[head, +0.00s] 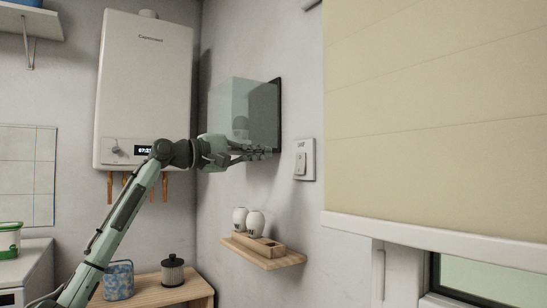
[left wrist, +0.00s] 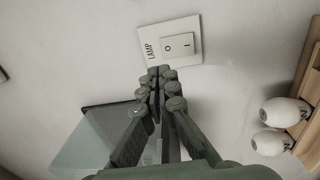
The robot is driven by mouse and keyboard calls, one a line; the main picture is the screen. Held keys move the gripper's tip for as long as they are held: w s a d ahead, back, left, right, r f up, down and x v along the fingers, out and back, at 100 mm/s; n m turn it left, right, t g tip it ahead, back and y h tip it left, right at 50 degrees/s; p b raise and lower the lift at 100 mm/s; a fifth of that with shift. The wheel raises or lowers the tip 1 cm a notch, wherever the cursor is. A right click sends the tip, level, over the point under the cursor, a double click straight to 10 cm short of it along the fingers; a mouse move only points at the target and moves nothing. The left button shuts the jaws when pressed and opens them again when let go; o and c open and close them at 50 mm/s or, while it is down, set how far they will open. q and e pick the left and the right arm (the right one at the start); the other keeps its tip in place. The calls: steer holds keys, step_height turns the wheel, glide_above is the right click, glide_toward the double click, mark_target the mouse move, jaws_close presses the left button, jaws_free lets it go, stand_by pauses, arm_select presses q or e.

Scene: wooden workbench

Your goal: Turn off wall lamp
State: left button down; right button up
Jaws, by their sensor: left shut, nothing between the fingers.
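The lamp switch (head: 304,160) is a white wall plate with a rocker, right of the glass box. In the left wrist view the switch (left wrist: 180,44) reads "LAMP", with O and I on its rocker; I cannot tell which side is pressed in. My left gripper (head: 268,151) is shut and empty, its fingers pointing at the switch with a gap in the head view. In the left wrist view its fingertips (left wrist: 160,73) lie just below the rocker. A clear glass box with a dark back plate (head: 278,115), apparently the wall lamp, shows no clear glow.
A small wooden shelf (head: 284,261) with white bulbs (head: 255,223) hangs below the switch. A white boiler (head: 146,85) hangs at left. A blind (head: 435,110) covers the window at right. Bare wall surrounds the switch.

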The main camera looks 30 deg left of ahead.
arm_select(q)
steer(key=shift+r+b+v, duration=0.15)
steer(key=shift+r+v, duration=0.05)
steer(key=shift+v, duration=0.9)
steer(key=shift+r+b+v, duration=0.15)
steer(key=shift+r+v, duration=0.1)
steer(key=shift+v, duration=0.9)
arm_select(e)
steer(key=shift+s+d+r, duration=0.1)
steer(key=shift+s+r, duration=0.05)
steer(key=shift+r, duration=0.4)
steer(key=shift+s+r, duration=0.15)
steer(key=shift+r, duration=0.4)
